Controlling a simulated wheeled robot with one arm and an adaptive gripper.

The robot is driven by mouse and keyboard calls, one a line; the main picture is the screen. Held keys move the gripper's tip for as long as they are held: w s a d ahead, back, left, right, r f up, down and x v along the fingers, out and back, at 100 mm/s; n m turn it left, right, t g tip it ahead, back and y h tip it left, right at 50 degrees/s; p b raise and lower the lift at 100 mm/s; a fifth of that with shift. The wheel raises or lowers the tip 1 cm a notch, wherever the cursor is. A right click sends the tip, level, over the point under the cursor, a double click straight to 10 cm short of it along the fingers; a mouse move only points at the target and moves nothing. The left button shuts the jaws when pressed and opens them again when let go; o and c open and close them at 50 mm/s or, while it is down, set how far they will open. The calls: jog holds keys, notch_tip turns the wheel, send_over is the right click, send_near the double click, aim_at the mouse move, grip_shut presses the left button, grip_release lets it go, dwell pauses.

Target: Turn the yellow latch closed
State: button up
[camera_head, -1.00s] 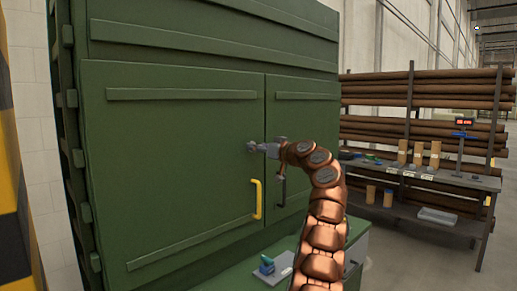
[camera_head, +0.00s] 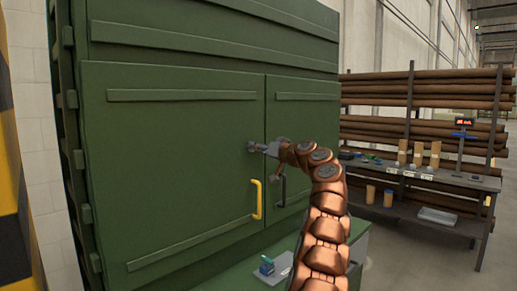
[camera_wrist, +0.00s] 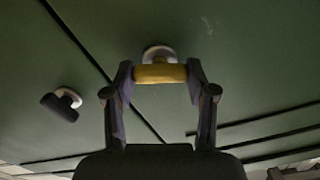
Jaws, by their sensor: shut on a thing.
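The yellow latch (camera_wrist: 160,73) is a short yellow bar on a round pale base, fixed to a green cabinet door (camera_wrist: 250,50). In the wrist view the bar lies crosswise between the two fingertips of my gripper (camera_wrist: 160,76), which is shut on its ends. In the head view my gripper (camera_head: 262,148) is at the left door (camera_head: 180,160), just left of the seam between the doors. The latch's yellow bar cannot be made out there. A dark latch (camera_wrist: 60,105) on a pale base sits across the seam in the wrist view.
A yellow handle (camera_head: 257,200) and a black handle (camera_head: 281,191) stand out below my gripper. A green ledge (camera_head: 225,272) with small items runs beneath the doors. A rack of brown rolls (camera_head: 430,90) and a workbench (camera_head: 425,175) stand to the right.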

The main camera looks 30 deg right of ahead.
jog(key=shift+m+p, duration=4.1)
jog(key=shift+m, duration=2.4)
jog(key=shift+f, duration=0.1)
jog(key=o, duration=1.2)
jog(key=shift+c, duration=0.2)
jog(key=v, duration=1.2)
